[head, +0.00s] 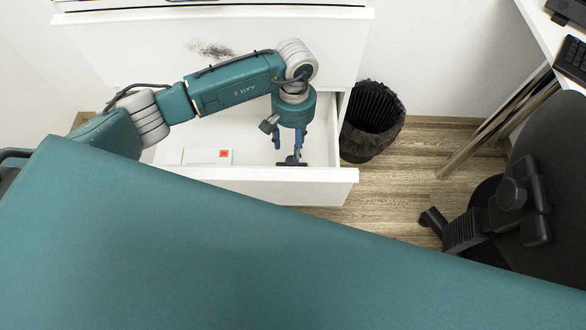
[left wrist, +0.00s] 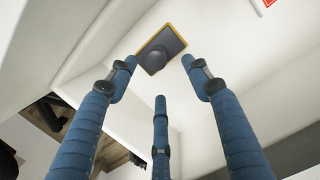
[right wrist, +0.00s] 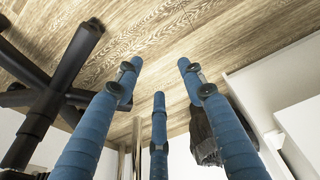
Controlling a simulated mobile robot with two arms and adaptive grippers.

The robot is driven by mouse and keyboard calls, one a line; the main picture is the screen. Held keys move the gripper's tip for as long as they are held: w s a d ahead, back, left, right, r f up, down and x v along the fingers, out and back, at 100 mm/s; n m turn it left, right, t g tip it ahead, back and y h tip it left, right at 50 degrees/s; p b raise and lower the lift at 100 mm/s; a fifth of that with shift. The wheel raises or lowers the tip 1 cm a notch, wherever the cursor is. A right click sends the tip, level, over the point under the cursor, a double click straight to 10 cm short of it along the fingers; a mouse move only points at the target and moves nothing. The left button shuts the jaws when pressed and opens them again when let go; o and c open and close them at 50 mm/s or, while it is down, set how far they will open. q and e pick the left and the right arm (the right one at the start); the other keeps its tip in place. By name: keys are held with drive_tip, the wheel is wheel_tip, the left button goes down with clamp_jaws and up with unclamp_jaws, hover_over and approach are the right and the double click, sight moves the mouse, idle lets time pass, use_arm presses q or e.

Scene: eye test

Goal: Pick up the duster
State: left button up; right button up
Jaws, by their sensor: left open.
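The duster is a dark grey rectangular pad with a yellowish edge and a round dark knob (left wrist: 168,45). It lies on the white floor of the open drawer (head: 258,181), seen in the left wrist view just beyond my left fingertips. My left gripper (head: 290,154) reaches down into the drawer near its right end. In the left wrist view its three blue fingers (left wrist: 159,74) are spread open, with nothing between them. In the head view the fingers largely hide the duster. My right gripper (right wrist: 159,76) is open and empty, away from the drawer, facing the wood floor.
A white box with a red label (head: 198,157) lies in the drawer left of my left gripper. A black-lined bin (head: 372,120) stands right of the drawer. A black office chair (head: 550,190) and white desk are at the right.

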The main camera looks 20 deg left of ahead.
sight(291, 160)
use_arm(q)
drive_tip(key=shift+s+f, duration=0.2)
drive_tip(key=shift+f, duration=0.9)
drive_tip(key=f, duration=0.2)
drive_tip(key=s+f, duration=0.1)
drive_tip(key=f, duration=0.1)
drive_tip(key=shift+s+d+f, duration=0.15)
drive_tip(key=shift+f, duration=0.25)
clamp_jaws()
use_arm(e)
drive_tip(key=shift+w+r, duration=0.2)
drive_tip(key=shift+r, duration=0.7)
